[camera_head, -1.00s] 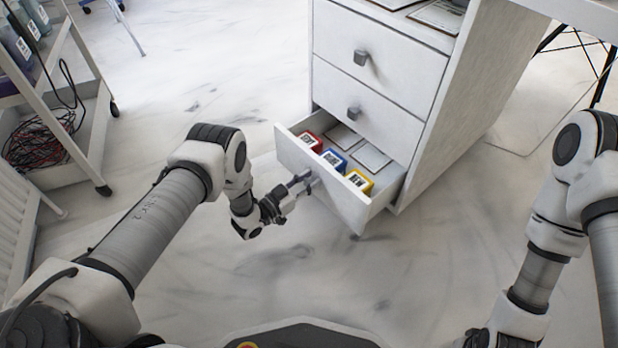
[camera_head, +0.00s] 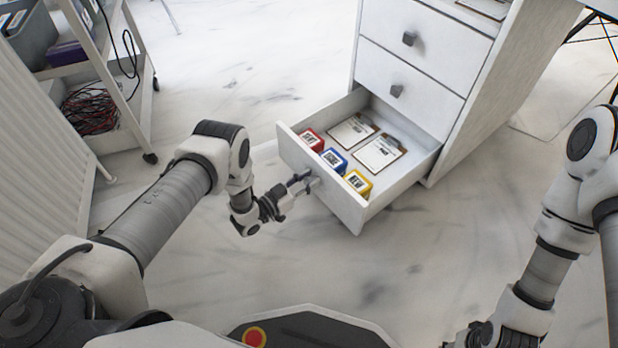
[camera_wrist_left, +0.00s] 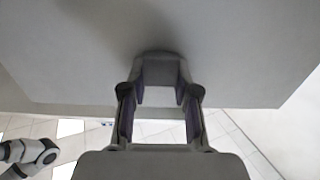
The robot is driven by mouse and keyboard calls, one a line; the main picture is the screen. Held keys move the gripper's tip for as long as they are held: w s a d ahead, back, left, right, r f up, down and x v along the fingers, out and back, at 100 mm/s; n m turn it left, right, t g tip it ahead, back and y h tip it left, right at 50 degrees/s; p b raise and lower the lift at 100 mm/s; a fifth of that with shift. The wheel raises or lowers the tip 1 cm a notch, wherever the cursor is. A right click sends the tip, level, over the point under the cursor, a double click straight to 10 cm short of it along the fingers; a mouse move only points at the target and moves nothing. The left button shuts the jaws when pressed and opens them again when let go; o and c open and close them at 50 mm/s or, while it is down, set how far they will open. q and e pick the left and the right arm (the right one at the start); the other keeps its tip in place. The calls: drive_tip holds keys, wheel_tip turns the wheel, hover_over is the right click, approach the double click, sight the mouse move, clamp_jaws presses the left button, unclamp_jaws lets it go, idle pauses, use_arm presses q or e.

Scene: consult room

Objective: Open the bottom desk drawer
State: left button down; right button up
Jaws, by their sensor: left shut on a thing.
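The bottom drawer (camera_head: 330,190) of the white desk cabinet is pulled well out. Inside it are a red box (camera_head: 311,140), a blue box (camera_head: 334,160), a yellow box (camera_head: 358,183) and two clipboards (camera_head: 378,153). My left gripper (camera_head: 303,184) is at the middle of the drawer front, shut on the drawer's handle. In the left wrist view the fingers (camera_wrist_left: 160,105) close around the handle (camera_wrist_left: 160,66) against the drawer's pale front (camera_wrist_left: 75,55). My right gripper (camera_head: 463,343) is only partly in view at the bottom edge, and its fingers cannot be made out.
The two upper drawers (camera_head: 405,64) are shut, each with a dark square knob. A trolley with bins and a coil of cables (camera_head: 92,110) stands at the upper left. The marble floor (camera_head: 260,100) between the trolley and the cabinet is clear.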

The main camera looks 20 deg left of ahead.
use_arm(q)
drive_tip(key=c, duration=0.8)
unclamp_jaws()
drive_tip(key=shift+c, duration=0.2)
drive_tip(key=v, duration=1.2)
